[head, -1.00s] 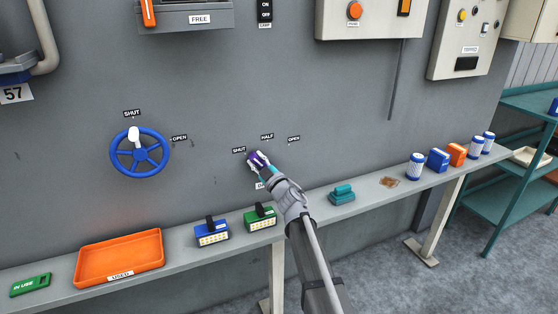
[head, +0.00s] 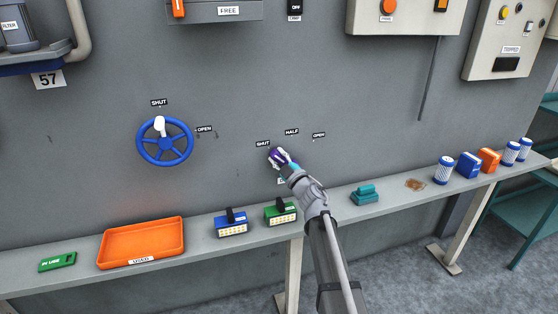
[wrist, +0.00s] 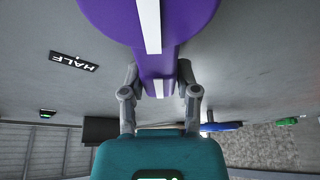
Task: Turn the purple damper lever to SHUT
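The purple damper lever (head: 274,155) is on the grey wall, just below and right of the SHUT label (head: 263,144). The HALF label (head: 292,132) and OPEN label (head: 319,135) are up and to its right. In the wrist view the lever's round purple hub (wrist: 185,14) with a white stripe fills the top, and its narrower arm runs down between my fingers. My gripper (wrist: 160,84) is closed around that arm, one finger on each side. In the head view my gripper (head: 284,160) hides part of the lever, so its exact angle is hard to read.
A blue handwheel (head: 165,142) is on the wall to the left. Below, a shelf (head: 205,250) carries an orange tray (head: 142,242), blue and green lamp-like blocks, a teal block (head: 364,194) and several cans and boxes. A small label under my gripper is mostly hidden.

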